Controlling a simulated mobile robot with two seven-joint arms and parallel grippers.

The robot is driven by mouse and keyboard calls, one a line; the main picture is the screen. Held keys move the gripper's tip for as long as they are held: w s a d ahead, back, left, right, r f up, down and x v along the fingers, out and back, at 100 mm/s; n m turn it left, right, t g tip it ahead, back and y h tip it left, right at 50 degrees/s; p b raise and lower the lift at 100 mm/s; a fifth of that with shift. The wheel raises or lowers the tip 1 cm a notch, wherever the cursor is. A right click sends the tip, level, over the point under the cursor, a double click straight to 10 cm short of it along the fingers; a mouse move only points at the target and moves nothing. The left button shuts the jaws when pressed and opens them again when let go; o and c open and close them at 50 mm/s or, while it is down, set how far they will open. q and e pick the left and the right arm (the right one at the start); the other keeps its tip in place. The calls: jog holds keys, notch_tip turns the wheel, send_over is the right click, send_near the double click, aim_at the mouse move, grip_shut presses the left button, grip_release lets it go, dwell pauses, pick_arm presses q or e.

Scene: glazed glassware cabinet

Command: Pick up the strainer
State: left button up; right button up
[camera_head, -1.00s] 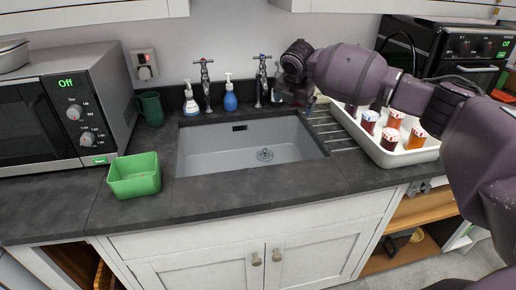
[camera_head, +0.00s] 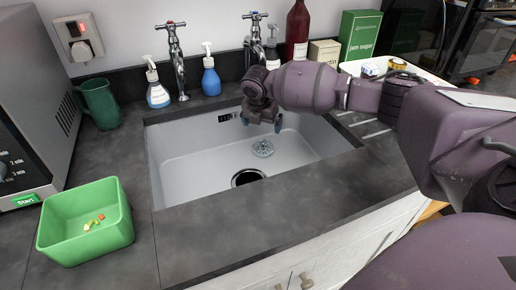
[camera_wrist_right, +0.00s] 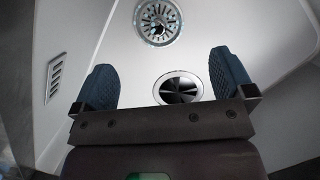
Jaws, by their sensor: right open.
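The strainer (camera_head: 263,148) is a small round metal disc with a pattern of holes. My right gripper (camera_head: 261,128) points down into the sink, above and a little behind the strainer in the head view. It is open and empty; its blue finger pads (camera_wrist_right: 163,82) stand wide apart. My left gripper is out of view.
A green tub (camera_head: 86,222) with small scraps stands left of the sink. Two taps (camera_head: 178,62) and soap bottles (camera_head: 156,92) line the back edge. A green mug (camera_head: 99,104) is at back left. A tray with jars (camera_head: 371,69) is at right.

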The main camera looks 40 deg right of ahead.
aim_at(263, 141)
jog(key=b+x, duration=0.1)
jog(key=x, duration=0.3)
jog(key=shift+f, duration=0.35)
jog(key=shift+d+f, duration=0.1)
jog(key=shift+f, duration=0.2)
jog(key=b+x, duration=0.1)
jog(key=x, duration=0.3)
jog(key=shift+w+f+b, duration=0.1)
jog(key=shift+f+b, duration=0.15)
jog(key=shift+b, duration=0.15)
jog(key=shift+w+f, duration=0.1)
jog(key=shift+f, duration=0.2)
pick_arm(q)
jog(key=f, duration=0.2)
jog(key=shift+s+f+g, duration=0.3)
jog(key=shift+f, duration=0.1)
pick_arm(e)
jog(key=shift+r, duration=0.2)
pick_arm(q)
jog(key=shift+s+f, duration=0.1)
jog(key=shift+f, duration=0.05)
pick_arm(e)
jog(key=shift+f, duration=0.15)
jog(key=c, duration=1.9)
